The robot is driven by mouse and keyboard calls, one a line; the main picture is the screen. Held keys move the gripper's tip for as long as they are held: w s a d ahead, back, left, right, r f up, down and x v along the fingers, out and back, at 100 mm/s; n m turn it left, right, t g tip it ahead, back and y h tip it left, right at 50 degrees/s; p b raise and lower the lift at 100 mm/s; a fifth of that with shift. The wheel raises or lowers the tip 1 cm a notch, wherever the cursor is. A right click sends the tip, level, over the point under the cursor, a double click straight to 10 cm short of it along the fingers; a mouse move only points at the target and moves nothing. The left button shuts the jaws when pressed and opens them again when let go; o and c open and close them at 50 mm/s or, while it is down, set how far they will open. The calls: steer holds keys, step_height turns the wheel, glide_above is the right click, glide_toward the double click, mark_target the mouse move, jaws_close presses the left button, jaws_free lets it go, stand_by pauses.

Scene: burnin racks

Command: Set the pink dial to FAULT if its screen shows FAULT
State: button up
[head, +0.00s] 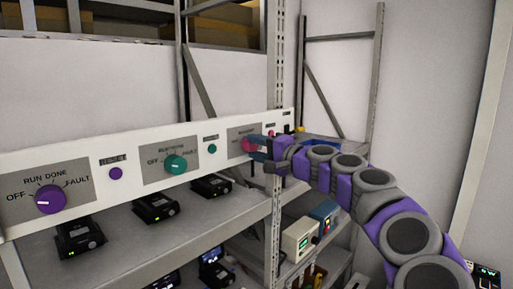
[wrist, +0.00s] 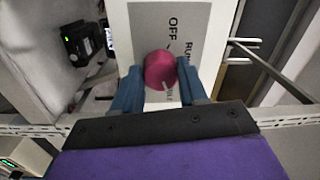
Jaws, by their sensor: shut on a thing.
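The pink dial (head: 248,144) is on a grey plate of the white panel, at the panel's right part. In the wrist view the dial (wrist: 160,69) sits between the two blue fingers of my gripper (wrist: 160,76), which is shut on it. A white mark on the dial points down and slightly right in the wrist view, away from the printed OFF and toward partly hidden lettering. In the head view my gripper (head: 258,150) reaches the dial from the right. I cannot read any screen belonging to the pink dial.
A purple dial (head: 50,199) and a teal dial (head: 176,164) are further left on the same panel (head: 93,150). Black devices (head: 80,236) stand on the shelf below. A rack upright (head: 276,215) stands close beneath my gripper.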

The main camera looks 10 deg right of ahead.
steer(key=shift+f, duration=0.15)
steer(key=o, duration=1.1)
steer(key=shift+w+d, duration=0.15)
steer(key=shift+w, duration=0.1)
steer(key=shift+c, duration=0.2)
steer(key=shift+s+d, duration=0.1)
steer(key=shift+s, duration=0.05)
steer(key=shift+s, duration=0.1)
steer(key=b+v, duration=0.3)
steer(key=v, duration=1.4)
steer(key=shift+b, duration=0.3)
steer(key=shift+d+f, duration=0.1)
steer(key=shift+d, duration=0.05)
